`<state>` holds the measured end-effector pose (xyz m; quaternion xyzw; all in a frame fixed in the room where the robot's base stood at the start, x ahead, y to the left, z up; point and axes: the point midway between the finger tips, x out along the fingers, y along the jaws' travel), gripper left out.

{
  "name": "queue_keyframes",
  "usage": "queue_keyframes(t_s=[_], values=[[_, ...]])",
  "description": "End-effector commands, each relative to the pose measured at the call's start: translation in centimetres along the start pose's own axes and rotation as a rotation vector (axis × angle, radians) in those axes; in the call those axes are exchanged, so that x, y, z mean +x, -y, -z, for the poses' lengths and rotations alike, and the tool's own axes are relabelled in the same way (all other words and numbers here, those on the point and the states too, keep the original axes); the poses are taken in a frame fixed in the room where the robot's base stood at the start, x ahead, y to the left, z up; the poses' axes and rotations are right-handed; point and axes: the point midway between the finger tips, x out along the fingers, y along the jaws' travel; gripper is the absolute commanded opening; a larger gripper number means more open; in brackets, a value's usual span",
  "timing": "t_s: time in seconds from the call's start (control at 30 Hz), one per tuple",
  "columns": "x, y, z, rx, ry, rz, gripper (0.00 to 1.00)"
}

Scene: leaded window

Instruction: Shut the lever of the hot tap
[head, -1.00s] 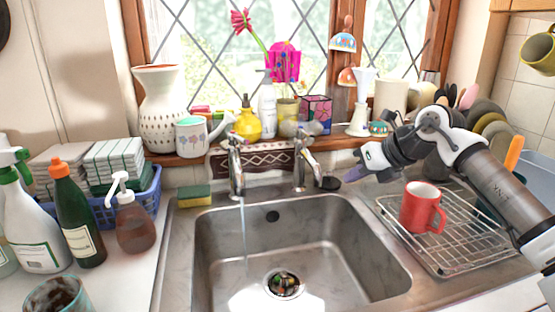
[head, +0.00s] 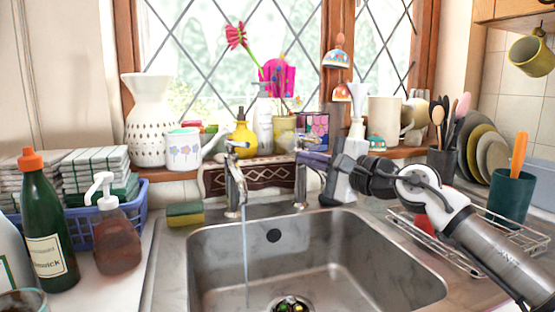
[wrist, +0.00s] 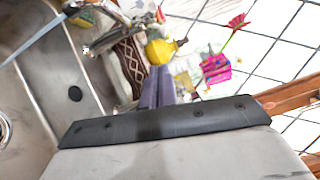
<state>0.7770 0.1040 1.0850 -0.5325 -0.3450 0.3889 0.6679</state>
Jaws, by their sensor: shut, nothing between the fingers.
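Two chrome taps stand behind the sink. Water runs from the left tap (head: 235,185) into the basin; its lever (head: 237,145) is on top. The right tap (head: 300,182) shows no stream. I cannot read any hot or cold mark. My gripper (head: 312,158) is at the top of the right tap, to the right of the running tap, and partly hides the right tap's head. Whether it touches that tap is unclear. In the wrist view its purple fingers (wrist: 157,88) are together and empty, and the running tap (wrist: 112,12) is at upper left.
The steel sink (head: 330,250) lies in front of the taps. A sponge (head: 185,214) is left of them. A dish rack (head: 500,235) stands right, partly behind my arm.

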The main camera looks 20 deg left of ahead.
Motion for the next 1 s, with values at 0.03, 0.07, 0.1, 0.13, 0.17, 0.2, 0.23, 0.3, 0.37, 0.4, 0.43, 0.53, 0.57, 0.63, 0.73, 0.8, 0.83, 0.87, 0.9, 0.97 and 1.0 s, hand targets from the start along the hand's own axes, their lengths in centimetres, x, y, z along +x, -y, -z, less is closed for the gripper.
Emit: queue_keyframes(t_s=[0.03,0.07,0.1,0.13,0.17,0.2,0.23,0.3,0.37,0.4,0.43,0.53,0.57,0.63,0.73,0.8,0.83,0.87,0.9,0.97,1.0], values=[[0.4,0.0,-0.1,-0.009,0.002,0.001,0.0],[0.6,0.1,-0.1,-0.01,0.002,0.001,0.0],[1.0,0.1,-0.2,-0.011,0.002,0.001,0.0],[1.4,0.1,-0.2,-0.01,0.003,0.0,0.0],[1.9,0.1,-0.2,-0.009,0.003,-0.001,0.0],[2.6,0.1,-0.2,-0.009,0.003,-0.001,0.0],[3.2,0.2,-0.2,-0.01,0.003,-0.001,0.0],[4.7,0.2,-0.2,-0.009,0.004,-0.002,0.0],[6.1,0.2,-0.2,-0.009,0.003,-0.002,0.0],[7.0,0.2,-0.2,-0.009,0.004,-0.002,0.0],[7.6,0.2,-0.2,-0.008,0.003,-0.001,0.0],[9.7,0.2,-0.2,-0.008,0.003,-0.001,0.0],[10.2,0.2,-0.2,-0.007,0.002,-0.001,0.0],[10.3,0.1,-1.4,-0.012,0.002,-0.002,0.0],[10.6,0.1,-2.6,-0.011,0.001,-0.002,0.0],[10.7,0.1,-3.2,-0.01,0.0,-0.001,0.0],[10.8,0.0,-3.5,-0.009,0.001,-0.001,0.0],[10.8,0.0,-3.6,-0.009,0.001,-0.002,0.0],[10.8,0.0,-3.8,-0.009,0.0,-0.001,0.0],[10.9,0.0,-3.9,-0.008,0.0,-0.001,0.0],[10.9,0.0,-3.9,-0.007,-0.001,0.0,0.0]])
